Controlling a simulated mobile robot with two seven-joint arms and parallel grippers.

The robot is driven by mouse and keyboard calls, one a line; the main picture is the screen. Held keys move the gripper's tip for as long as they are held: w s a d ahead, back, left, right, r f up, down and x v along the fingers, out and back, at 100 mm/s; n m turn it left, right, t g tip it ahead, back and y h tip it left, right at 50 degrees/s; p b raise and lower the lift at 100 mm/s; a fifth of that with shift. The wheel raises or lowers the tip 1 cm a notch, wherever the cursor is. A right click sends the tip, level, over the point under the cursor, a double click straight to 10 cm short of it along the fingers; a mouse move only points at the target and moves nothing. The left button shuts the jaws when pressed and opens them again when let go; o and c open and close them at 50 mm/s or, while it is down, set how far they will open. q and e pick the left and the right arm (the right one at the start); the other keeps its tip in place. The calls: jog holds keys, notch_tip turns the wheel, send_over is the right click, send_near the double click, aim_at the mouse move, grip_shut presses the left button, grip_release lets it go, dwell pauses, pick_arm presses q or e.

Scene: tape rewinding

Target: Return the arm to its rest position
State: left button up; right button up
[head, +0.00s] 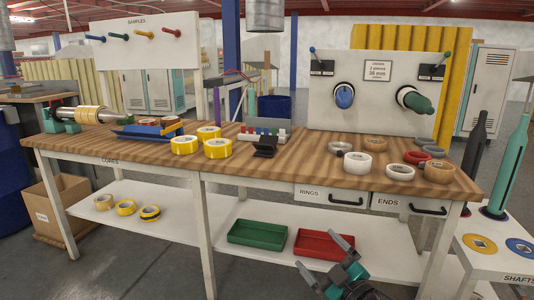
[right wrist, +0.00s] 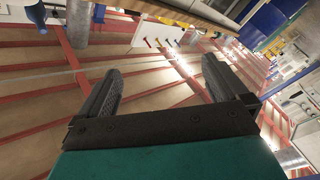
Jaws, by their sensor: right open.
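My right gripper (head: 322,262) is low at the bottom centre of the head view, in front of the workbench (head: 250,180) and below the level of its top. Its two dark fingers are spread apart with nothing between them. In the right wrist view the same gripper (right wrist: 160,85) is open and empty, and the red-beamed ceiling shows beyond the fingers. My left gripper is in neither view.
Rolls of tape (head: 218,148) and a winding spindle (head: 88,115) stand on the bench. A green tray (head: 258,232) and a red tray (head: 325,245) lie on the lower shelf, close to my right gripper. A shaft stand (head: 492,262) is at the right.

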jog(key=s+d+f+m+g+h, duration=0.1)
jog(key=s+f+m+g+h, duration=0.35)
jog(key=s, duration=0.95)
jog(key=s+d+f+m+g+h, duration=0.1)
jog(key=s+f+m+g+h, duration=0.1)
jog(key=s+f+m, duration=0.9)
pick_arm(q)
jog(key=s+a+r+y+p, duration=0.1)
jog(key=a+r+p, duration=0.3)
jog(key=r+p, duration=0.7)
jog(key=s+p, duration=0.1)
jog(key=p, duration=0.5)
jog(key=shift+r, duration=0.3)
pick_arm(e)
jog(key=s+d+r+n, duration=0.1)
jog(key=s+r+n, duration=0.1)
jog(key=r, duration=0.5)
jog(key=s+d+r+n, duration=0.2)
jog(key=r, duration=0.6)
jog(key=shift+d+h, duration=0.15)
jog(key=shift+h, duration=0.3)
jog(key=shift+f+n, duration=0.1)
jog(key=shift+n, duration=0.15)
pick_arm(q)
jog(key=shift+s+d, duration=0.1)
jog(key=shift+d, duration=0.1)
pick_arm(e)
jog(key=shift+c, duration=0.4)
